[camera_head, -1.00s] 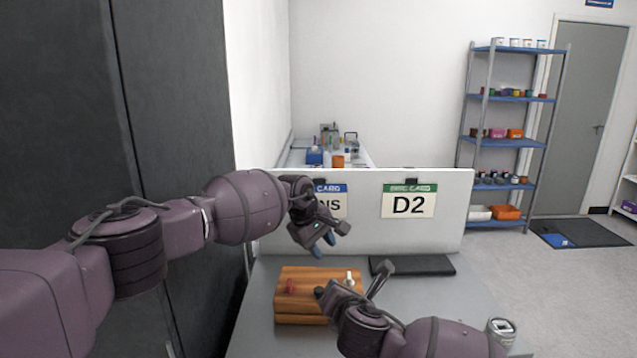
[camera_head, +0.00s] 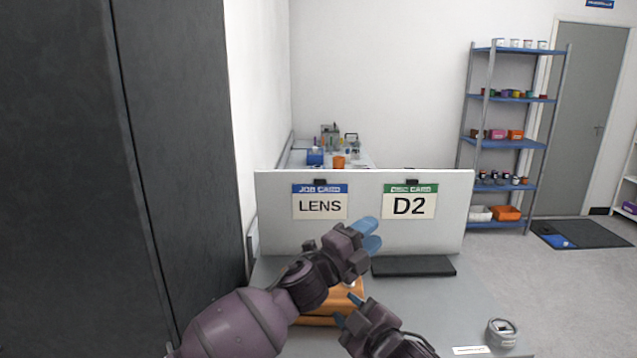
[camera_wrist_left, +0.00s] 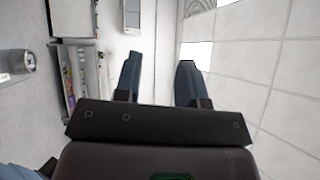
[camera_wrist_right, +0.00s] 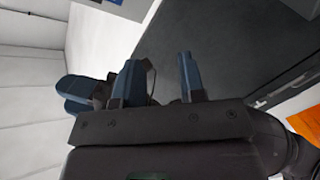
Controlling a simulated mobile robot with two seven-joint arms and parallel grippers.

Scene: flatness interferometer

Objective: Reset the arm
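My left gripper (camera_head: 369,235) is raised in front of the white divider board in the head view. Its two blue fingers stand apart with nothing between them in the left wrist view (camera_wrist_left: 160,62). My right gripper (camera_head: 347,311) is lower, near the front of the wooden case, and points up and left. In the right wrist view its fingers (camera_wrist_right: 158,65) are apart and empty. The blue fingertips of my left gripper also show at the left of that view, close by.
An orange-brown wooden case (camera_head: 318,320) on the grey bench is mostly hidden behind my arms. A black pad (camera_head: 413,266) lies behind it. A round gauge (camera_head: 502,334) stands at the right. The divider board (camera_head: 363,235) carries LENS and D2 cards. A dark cabinet (camera_head: 170,130) stands left.

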